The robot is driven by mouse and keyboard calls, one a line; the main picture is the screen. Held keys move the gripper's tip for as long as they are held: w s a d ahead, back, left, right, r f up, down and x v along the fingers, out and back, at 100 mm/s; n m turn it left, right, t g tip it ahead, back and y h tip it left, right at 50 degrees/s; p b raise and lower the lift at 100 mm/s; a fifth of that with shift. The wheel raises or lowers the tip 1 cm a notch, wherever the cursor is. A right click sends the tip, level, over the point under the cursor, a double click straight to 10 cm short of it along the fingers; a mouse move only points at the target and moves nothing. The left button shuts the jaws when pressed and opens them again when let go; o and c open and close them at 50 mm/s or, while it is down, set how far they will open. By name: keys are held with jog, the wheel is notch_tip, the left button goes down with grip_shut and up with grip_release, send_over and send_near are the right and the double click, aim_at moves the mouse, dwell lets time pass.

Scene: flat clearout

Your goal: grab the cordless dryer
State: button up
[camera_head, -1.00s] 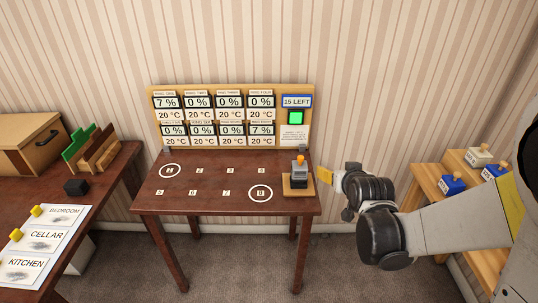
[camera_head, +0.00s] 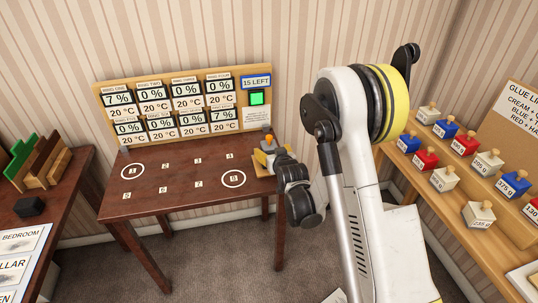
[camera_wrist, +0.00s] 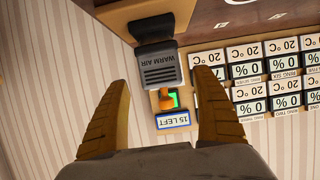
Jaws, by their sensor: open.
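The cordless dryer (camera_head: 269,140) is a small grey body with an orange top, standing at the right end of the dark wooden table (camera_head: 185,200). In the wrist view the dryer (camera_wrist: 158,68) shows a vented face marked WARM AIR, with its dark end by the wooden stand (camera_wrist: 118,22). My gripper (camera_head: 268,158) is at the dryer from the right and partly hides its lower part. In the wrist view my gripper (camera_wrist: 161,78) is open, its yellow fingers on either side of the dryer with gaps showing. I cannot tell whether the dryer is fully between the fingertips.
A board of percent and temperature displays (camera_head: 185,95) stands behind the table, with a green light (camera_head: 257,98). A shelf of coloured, weight-marked blocks (camera_head: 465,146) is at the right. A left table holds a black block (camera_head: 30,207) and room cards. The table's middle is clear.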

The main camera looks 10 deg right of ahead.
aim_at(269, 147)
jog(key=b+x, duration=0.1)
jog(key=x, duration=0.3)
jog(key=shift+a, duration=0.1)
jog(key=shift+r, duration=0.1)
jog(key=c, duration=1.5)
jog(key=shift+r, duration=0.1)
